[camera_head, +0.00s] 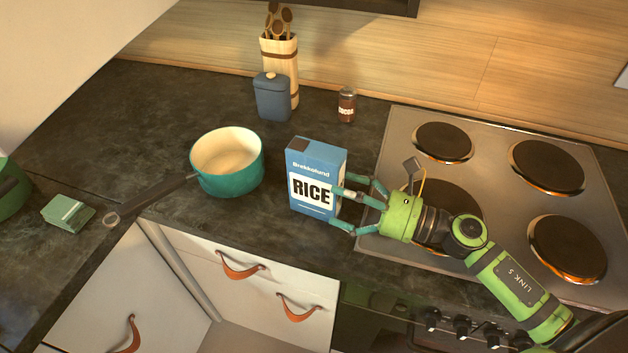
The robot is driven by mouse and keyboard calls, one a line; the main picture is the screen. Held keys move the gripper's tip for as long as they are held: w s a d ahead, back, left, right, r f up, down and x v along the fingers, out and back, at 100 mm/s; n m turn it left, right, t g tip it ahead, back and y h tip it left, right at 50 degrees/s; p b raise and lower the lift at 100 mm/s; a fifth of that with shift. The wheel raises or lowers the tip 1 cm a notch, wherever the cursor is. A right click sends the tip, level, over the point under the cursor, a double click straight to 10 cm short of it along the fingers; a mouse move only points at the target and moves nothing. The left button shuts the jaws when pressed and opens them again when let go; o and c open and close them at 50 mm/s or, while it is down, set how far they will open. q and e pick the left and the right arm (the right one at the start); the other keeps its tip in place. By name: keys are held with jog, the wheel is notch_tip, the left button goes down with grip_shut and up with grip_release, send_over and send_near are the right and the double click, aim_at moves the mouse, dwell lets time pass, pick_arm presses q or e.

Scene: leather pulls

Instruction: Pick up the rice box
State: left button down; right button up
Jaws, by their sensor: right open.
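The rice box (309,170) is blue with a white label reading RICE. It stands upright on the dark countertop, between the teal pot and the stove. My right gripper (338,207) comes in from the right, with its green and teal fingers open at the box's right side. One finger overlaps the front of the box near the label, and another is low by its lower right corner. Whether the fingers touch the box cannot be told. My left gripper is not in view.
A teal pot (233,182) with a long handle stands left of the box. The stove (488,153) with several burners lies to the right under my arm. A blue canister (272,99), a utensil holder (283,58) and a small spice jar (346,106) stand behind. A green packet (68,213) lies left.

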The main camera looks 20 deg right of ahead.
aim_at(314, 180)
jog(key=shift+w+a+r+p, duration=0.2)
jog(key=shift+w+a+p, duration=0.15)
jog(key=shift+w, duration=0.1)
jog(key=shift+w+a+r+p, duration=0.2)
jog(key=shift+w+a+p, duration=0.1)
jog(key=shift+w, duration=0.15)
jog(key=shift+w+a+r+p, duration=0.55)
jog(key=shift+w+a+p, duration=0.25)
jog(key=shift+p, duration=0.25)
jog(key=shift+w+a+f+p, duration=0.25)
jog(key=shift+w+a+p, duration=0.05)
jog(key=shift+w+a, duration=0.4)
jog(key=shift+w+a+f, duration=0.1)
jog(key=shift+f, duration=0.05)
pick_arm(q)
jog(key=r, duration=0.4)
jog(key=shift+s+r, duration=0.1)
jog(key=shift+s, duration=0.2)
pick_arm(e)
jog(key=c, duration=1.6)
